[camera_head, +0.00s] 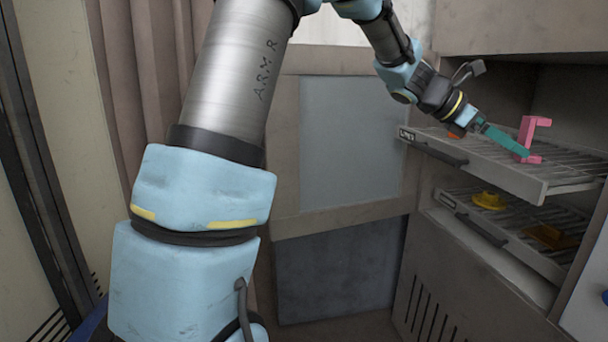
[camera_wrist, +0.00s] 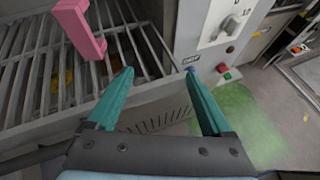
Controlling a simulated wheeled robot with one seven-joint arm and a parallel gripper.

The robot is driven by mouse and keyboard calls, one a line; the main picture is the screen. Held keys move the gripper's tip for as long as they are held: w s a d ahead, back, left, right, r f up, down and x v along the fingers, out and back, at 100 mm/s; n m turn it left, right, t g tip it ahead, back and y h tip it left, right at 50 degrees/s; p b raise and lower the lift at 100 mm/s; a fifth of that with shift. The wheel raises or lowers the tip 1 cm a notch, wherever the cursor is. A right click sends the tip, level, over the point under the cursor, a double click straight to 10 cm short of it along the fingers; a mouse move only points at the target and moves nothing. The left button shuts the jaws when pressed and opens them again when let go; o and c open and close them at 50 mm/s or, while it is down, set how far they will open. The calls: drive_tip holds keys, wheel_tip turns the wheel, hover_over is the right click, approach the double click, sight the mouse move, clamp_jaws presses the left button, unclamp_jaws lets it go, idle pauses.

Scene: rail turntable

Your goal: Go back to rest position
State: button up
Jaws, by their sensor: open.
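My arm reaches from the left across the head view toward the pulled-out racks on the right. My gripper (camera_head: 527,153) is over the upper rack in the head view. In the wrist view my gripper (camera_wrist: 160,84) shows two teal fingers spread apart with nothing between them. A pink bracket-shaped part (camera_head: 530,135) stands on the upper wire rack (camera_head: 560,180), close to the fingertips. It also shows in the wrist view (camera_wrist: 80,28), to the left of the left finger and apart from it.
A lower rack (camera_head: 490,222) holds yellow parts (camera_head: 489,201). Both racks stick out of the cabinet with dark handles. In the wrist view, a control panel (camera_wrist: 210,40) with a knob and buttons stands beside the rack, and a green floor patch (camera_wrist: 248,125) lies below.

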drive_tip(key=w+a+f+m+t+y, duration=0.1)
drive_tip(key=a+f+m+y, duration=0.1)
drive_tip(key=a+f, duration=0.45)
drive_tip(key=a+f+m+t+y, duration=0.1)
drive_tip(key=a+f+m+y, duration=0.15)
drive_tip(key=a, duration=0.65)
drive_tip(key=w+a+f+m+t+y, duration=0.1)
drive_tip(key=a+f+m+y, duration=0.1)
drive_tip(key=a+f, duration=0.45)
drive_tip(key=s+a+f+m+y, duration=0.1)
drive_tip(key=s+a+m+y, duration=0.1)
drive_tip(key=a, duration=0.6)
drive_tip(key=s+a+f+m+y, duration=0.1)
drive_tip(key=s+a+f+m, duration=0.1)
drive_tip(key=a, duration=0.6)
drive_tip(key=s+a+f+m+y, duration=0.2)
drive_tip(key=a+m, duration=0.3)
drive_tip(key=a, duration=0.3)
drive_tip(key=shift+s+a+t+y, duration=0.15)
drive_tip(key=shift+s+t+y, duration=0.25)
drive_tip(key=shift+s, duration=0.45)
drive_tip(key=shift+m, duration=0.25)
